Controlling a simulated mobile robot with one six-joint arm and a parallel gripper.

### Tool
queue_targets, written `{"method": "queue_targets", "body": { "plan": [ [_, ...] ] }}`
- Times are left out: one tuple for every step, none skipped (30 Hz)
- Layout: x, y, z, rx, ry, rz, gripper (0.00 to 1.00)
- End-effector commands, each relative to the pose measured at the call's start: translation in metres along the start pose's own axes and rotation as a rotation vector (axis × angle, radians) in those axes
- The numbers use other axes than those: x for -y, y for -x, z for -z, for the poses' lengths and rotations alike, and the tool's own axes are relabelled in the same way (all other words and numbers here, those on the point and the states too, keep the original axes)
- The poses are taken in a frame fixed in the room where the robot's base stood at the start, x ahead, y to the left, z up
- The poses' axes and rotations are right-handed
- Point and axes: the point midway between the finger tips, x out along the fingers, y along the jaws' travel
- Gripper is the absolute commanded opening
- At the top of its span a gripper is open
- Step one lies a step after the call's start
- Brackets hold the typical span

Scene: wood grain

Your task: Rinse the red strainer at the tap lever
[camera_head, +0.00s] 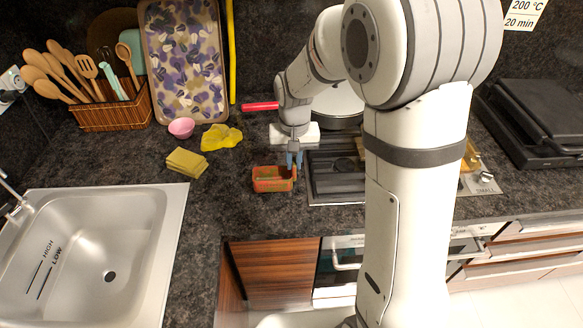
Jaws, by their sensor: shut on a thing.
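The red strainer (264,187) is a small rectangular red-orange basket with a greenish inside, near the counter's front edge, left of the stove. My gripper (294,160) comes down from above with blue fingertips and is shut on the strainer at its right end. Whether the strainer touches the counter or hangs just above it I cannot tell. The tap (15,205) shows only partly at the left edge, beside the steel sink (75,250); its lever is hard to make out.
A utensil basket (115,112) and a patterned tray (187,60) stand behind. A red-handled pan (338,103) sits behind my arm.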

Motion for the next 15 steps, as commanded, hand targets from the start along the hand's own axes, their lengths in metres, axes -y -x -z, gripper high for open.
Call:
{"method": "queue_targets", "body": {
  "plan": [
    [0.000,-0.003,0.000,0.000,-0.001,0.000,0.00],
    [0.000,-0.006,0.000,0.000,-0.001,0.000,0.00],
    [0.000,-0.010,0.000,0.001,-0.001,0.000,0.00],
    [-0.001,-0.015,0.000,0.002,-0.001,0.000,0.00],
    [-0.001,-0.019,-0.001,0.003,-0.001,-0.001,0.00],
    [-0.001,-0.025,0.000,0.002,-0.001,-0.001,0.00],
    [-0.001,-0.030,0.000,0.003,-0.001,-0.001,0.00],
    [-0.001,-0.033,0.000,0.003,-0.002,-0.001,0.00],
    [-0.001,-0.037,0.000,0.001,-0.002,0.000,0.00],
    [-0.001,-0.039,0.000,0.000,-0.002,0.000,0.00],
    [-0.001,-0.041,0.000,0.000,-0.002,0.000,0.00],
    [-0.001,-0.042,0.001,-0.001,-0.002,0.000,0.00],
    [-0.001,-0.042,0.001,-0.002,-0.002,0.001,0.00],
    [-0.001,-0.042,0.001,-0.002,-0.002,0.001,0.00],
    [-0.001,-0.042,0.001,-0.003,-0.002,0.001,0.00]
  ]
}}
